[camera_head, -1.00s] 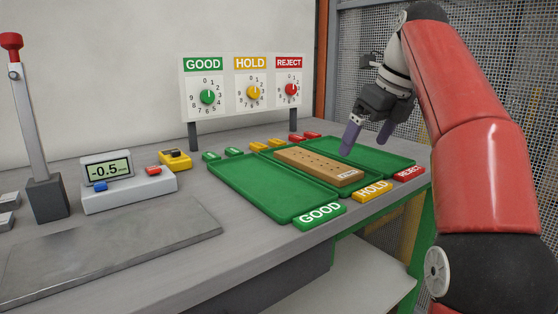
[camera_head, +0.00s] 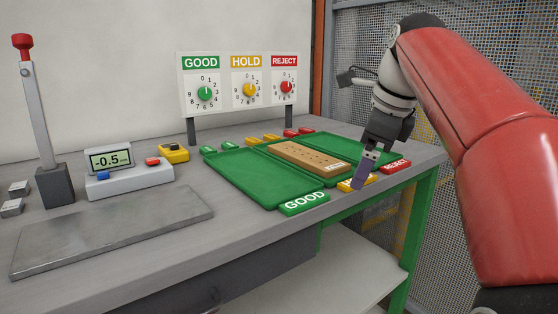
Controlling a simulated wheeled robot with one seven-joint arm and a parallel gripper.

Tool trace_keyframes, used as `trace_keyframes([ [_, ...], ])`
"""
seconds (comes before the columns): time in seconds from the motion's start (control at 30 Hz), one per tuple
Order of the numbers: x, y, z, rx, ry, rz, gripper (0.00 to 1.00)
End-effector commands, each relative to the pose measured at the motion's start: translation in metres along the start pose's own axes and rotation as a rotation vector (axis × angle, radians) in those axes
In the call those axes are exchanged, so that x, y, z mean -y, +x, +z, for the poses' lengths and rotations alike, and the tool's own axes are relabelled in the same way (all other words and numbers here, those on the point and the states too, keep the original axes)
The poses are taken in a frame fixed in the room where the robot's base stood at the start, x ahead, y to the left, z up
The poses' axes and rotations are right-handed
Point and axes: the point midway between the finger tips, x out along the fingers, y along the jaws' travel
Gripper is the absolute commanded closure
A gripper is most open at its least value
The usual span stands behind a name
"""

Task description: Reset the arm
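My gripper (camera_head: 364,172) hangs at the right, in front of the HOLD label (camera_head: 345,186) and partly hiding it. Its purple fingers point down; one overlaps the other from this side, so the gap between them cannot be judged. No object shows in it. My red arm fills the right side of the picture. A brown board (camera_head: 306,156) with small holes and a white label lies in the middle HOLD tray, apart from my gripper.
The empty green GOOD tray (camera_head: 245,178) lies left of the board, the REJECT tray (camera_head: 378,148) right. A dial panel (camera_head: 237,83) stands behind. A gauge reading -0.5 (camera_head: 130,180), a lever post (camera_head: 38,120) and a flat metal plate (camera_head: 115,232) stand at left.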

Motion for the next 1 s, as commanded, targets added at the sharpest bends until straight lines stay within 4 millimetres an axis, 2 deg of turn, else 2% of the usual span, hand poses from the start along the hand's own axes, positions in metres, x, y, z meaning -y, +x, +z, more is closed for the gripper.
trace_keyframes([
  [0.17,-0.043,0.014,-0.014,-0.035,-0.35,-0.033,0.02],
  [0.27,-0.078,0.031,-0.029,-0.068,-0.629,-0.051,0.02],
  [0.5,-0.167,0.088,-0.083,-0.159,-1.326,-0.063,0.02],
  [0.7,-0.229,0.138,-0.123,-0.218,-1.79,-0.048,0.02],
  [0.83,-0.248,0.157,-0.137,-0.24,-1.952,-0.038,0.02],
  [1.0,-0.254,0.162,-0.141,-0.246,-1.998,-0.036,0.02],
])
